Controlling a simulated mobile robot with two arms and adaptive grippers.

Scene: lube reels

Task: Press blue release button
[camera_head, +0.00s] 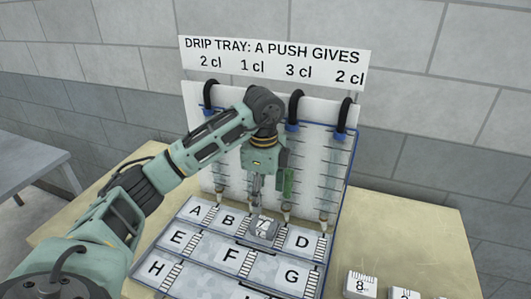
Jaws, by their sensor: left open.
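My left arm comes in from the left, and my left gripper (257,187) points down in front of the white panel (325,165). It is open, with its fingertips just above a grey block (263,228); I cannot tell whether they touch it. The block sits on the lettered tray (210,249) between the B and D fields. Small blue parts show below the black hoses, one at left (208,112), others at right (291,127) and far right (340,137). I cannot tell which, if any, is the release button. My arm hides part of the panel.
A sign (275,64) above the panel reads "DRIP TRAY: A PUSH GIVES 2 cl 1 cl 3 cl 2 cl". A numbered block (361,284) stands on the table (425,235) at lower right, with others beside it. Nozzles hang over the tray's back edge.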

